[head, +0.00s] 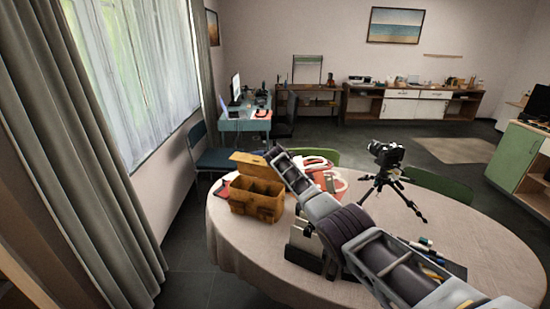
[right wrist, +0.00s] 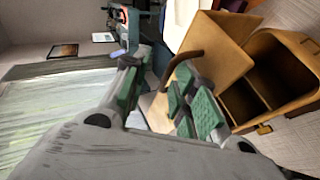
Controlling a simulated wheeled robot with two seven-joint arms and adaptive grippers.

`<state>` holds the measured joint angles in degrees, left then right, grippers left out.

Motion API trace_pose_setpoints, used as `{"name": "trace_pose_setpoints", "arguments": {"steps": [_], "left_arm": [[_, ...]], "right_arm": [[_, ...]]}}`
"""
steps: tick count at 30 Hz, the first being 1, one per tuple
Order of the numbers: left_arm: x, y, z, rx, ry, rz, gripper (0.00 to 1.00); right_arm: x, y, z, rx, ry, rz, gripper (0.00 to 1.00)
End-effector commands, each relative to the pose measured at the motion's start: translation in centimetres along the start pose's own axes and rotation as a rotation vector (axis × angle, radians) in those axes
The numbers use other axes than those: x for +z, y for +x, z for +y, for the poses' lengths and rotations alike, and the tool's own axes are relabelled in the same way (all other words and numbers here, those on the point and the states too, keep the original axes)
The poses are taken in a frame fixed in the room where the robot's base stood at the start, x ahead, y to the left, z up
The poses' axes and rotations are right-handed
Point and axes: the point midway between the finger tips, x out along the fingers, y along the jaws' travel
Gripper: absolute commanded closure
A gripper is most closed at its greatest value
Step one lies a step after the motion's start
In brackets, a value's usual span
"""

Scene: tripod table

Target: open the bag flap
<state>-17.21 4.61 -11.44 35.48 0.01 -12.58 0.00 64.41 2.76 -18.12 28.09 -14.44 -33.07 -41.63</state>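The brown bag (head: 252,204) stands on the round table, left of centre in the head view. Its flap (head: 248,163) is raised at the far side, and the divided inside shows. The right wrist view shows the bag (right wrist: 262,108) at the right, its compartments uncovered, with the flap (right wrist: 216,45) standing up beside the opening. My right gripper (head: 276,155) is at the flap's right side in the head view. Whether a finger touches the flap is unclear. My left gripper is out of view.
A camera on a small tripod (head: 385,155) stands right of the bag. A red and white item (head: 328,180) lies behind my right arm. Pens (head: 428,243) lie near the right side. The table's left edge (head: 212,215) is close to the bag.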

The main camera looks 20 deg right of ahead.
Motion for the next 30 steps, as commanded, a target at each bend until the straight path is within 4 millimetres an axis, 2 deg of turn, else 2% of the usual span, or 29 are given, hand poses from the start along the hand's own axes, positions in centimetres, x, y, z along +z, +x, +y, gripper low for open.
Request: {"name": "trace_pose_setpoints", "arguments": {"steps": [30], "left_arm": [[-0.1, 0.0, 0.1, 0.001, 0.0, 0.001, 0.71]], "right_arm": [[0.1, -3.2, 0.0, 0.001, 0.001, 0.0, 0.72]]}}
